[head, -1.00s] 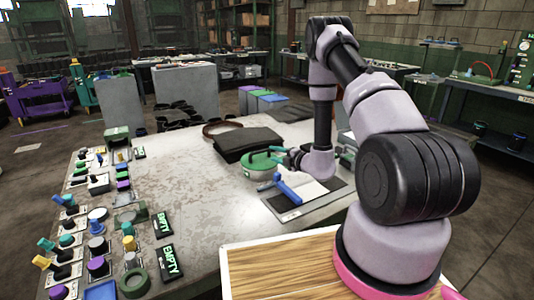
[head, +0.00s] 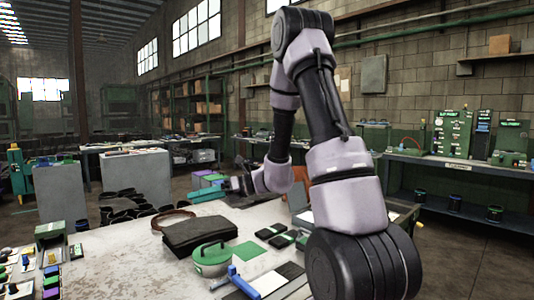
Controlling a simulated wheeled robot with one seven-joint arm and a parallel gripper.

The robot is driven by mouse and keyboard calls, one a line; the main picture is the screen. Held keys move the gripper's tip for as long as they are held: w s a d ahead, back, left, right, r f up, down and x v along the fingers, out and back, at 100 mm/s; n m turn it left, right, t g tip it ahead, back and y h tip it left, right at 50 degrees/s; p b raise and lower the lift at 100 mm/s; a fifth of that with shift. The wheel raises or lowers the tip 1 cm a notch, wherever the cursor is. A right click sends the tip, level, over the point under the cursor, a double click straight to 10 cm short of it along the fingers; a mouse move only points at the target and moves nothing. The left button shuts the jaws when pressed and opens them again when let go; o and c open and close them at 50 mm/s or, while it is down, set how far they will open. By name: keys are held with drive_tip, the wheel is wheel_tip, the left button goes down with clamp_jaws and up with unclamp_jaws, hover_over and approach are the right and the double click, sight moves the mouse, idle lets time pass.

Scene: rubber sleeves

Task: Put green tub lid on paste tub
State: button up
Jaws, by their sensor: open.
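The paste tub (head: 211,268) is a pale round tub on the worktable, near the front middle of the head view. The green tub lid (head: 209,250), with a raised green handle, sits over its top and looks about level. Whether it is fully seated all round is too small to tell. My gripper (head: 240,184) is small and dark, partly merged with the background. It is open, apart from the lid and above and beyond it in the picture. Nothing shows between its fingers.
A dark folded cloth or bag (head: 200,233) lies behind the tub. A blue-handled tool (head: 243,283) lies in front right, beside a dark-and-white mat. The table left of the tub looks clear.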

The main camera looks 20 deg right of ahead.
drive_tip(key=s+d+r+n+g+h, duration=0.1)
drive_tip(key=s+r+n+g+h, duration=0.2)
drive_tip(key=s+n, duration=0.45)
drive_tip(key=s+d+r+n+h, duration=0.1)
drive_tip(key=s+r+n+h, duration=0.2)
drive_tip(key=s+r+n, duration=0.4)
drive_tip(key=s+d+r+n+t+h, duration=0.2)
drive_tip(key=s+d+n+h, duration=0.1)
drive_tip(key=d+n, duration=0.2)
drive_tip(key=s+d+r+n+t+h, duration=0.3)
drive_tip(key=d+n, duration=0.2)
drive_tip(key=shift+r+h, duration=0.3)
